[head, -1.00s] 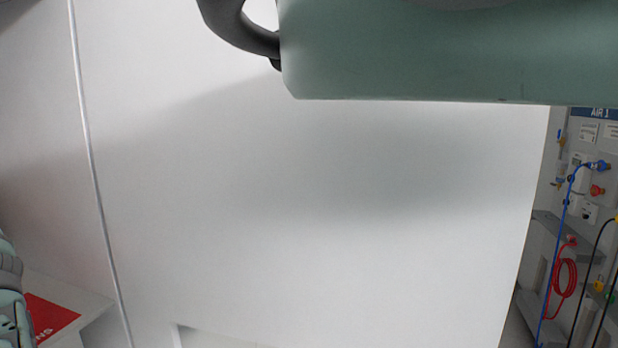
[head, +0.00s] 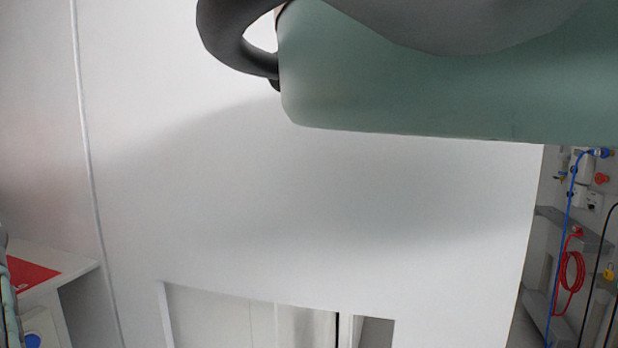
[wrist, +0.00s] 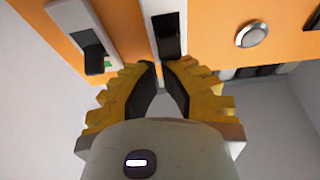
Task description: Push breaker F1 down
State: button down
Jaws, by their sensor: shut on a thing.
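In the wrist view, my gripper (wrist: 161,66) has yellow ribbed fingers with dark inner pads. Its tips are close together at the lower end of a white breaker (wrist: 156,8) with a dark slot, on an orange panel (wrist: 208,18). The jaws are shut on what seems to be this breaker's lever, which the fingertips mostly hide. A second white breaker (wrist: 72,16) with a black lever (wrist: 94,60) sits to the left, apart from the fingers. No label is readable, so I cannot tell which is F1. The head view shows neither breakers nor gripper.
A round silver button (wrist: 251,34) is on the panel at right. In the head view, a large pale wall (head: 300,220) fills the middle. A red sheet (head: 30,272) lies on a white ledge at left. Hoses, including a coiled red one (head: 571,272), hang at right.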

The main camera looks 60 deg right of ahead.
jog(key=f+b, duration=0.1)
jog(key=b, duration=0.2)
jog(key=shift+s+f+t, duration=0.1)
jog(key=shift+t, duration=0.3)
jog(key=b, duration=0.3)
jog(key=shift+s, duration=0.2)
jog(key=shift+f+b, duration=0.1)
jog(key=shift+b, duration=0.55)
jog(key=b, duration=0.2)
jog(key=shift+s+d+f+b, duration=0.1)
jog(key=shift+s+f+b, duration=0.05)
jog(key=shift+f+b, duration=0.2)
